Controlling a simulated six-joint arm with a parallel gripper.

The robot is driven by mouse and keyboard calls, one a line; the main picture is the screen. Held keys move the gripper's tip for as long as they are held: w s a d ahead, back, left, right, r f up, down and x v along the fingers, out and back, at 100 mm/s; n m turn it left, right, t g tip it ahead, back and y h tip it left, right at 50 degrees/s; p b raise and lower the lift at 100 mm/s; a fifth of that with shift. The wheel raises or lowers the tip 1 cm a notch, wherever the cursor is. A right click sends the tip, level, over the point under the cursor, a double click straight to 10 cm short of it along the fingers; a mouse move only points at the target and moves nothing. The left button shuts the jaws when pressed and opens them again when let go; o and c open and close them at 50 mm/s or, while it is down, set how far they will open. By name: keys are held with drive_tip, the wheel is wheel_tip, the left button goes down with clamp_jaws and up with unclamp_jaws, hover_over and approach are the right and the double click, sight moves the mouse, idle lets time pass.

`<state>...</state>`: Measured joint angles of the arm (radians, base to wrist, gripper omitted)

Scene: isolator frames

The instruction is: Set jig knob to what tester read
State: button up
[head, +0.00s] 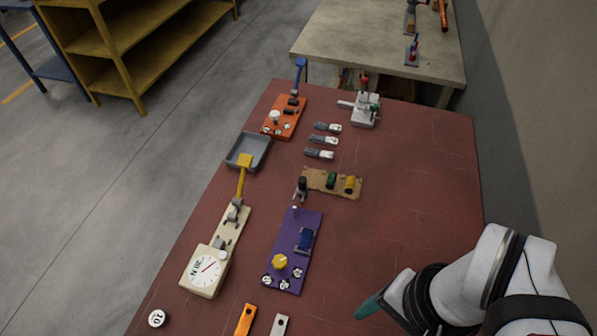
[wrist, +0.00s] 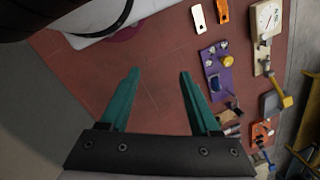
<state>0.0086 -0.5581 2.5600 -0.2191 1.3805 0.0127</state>
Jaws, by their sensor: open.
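A cream tester (head: 204,272) with a round dial stands at the left of the red table in the head view. Its dial bears "20 N" printing and a red needle; the exact reading is too small to tell. The purple jig (head: 308,225) lies right of it, with a yellow knob (head: 280,261) and several round white marks near its front end. The knob's setting cannot be made out. The purple jig (wrist: 225,70) and tester (wrist: 266,18) also show in the wrist view. My gripper (wrist: 160,75) is open and empty, apart from the jig, at the head view's lower right.
An orange jig (head: 292,111) with a white knob stands farther back, near a grey tray (head: 263,142). Several grey-white parts and a brown holder (head: 317,177) lie mid-table. An orange strip (head: 245,320), a pale strip (head: 279,325) and a white disc (head: 157,318) lie in front.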

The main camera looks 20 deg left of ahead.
drive_tip(key=shift+o, duration=0.8)
drive_tip(key=n+h, duration=0.2)
drive_tip(key=n, duration=1.8)
hover_over(280, 260)
wheel_tip(280, 260, down, 2)
wheel_tip(280, 260, down, 14)
drive_tip(key=shift+s+f, duration=0.1)
drive_tip(key=shift+f, duration=0.6)
drive_tip(key=shift+c, duration=0.4)
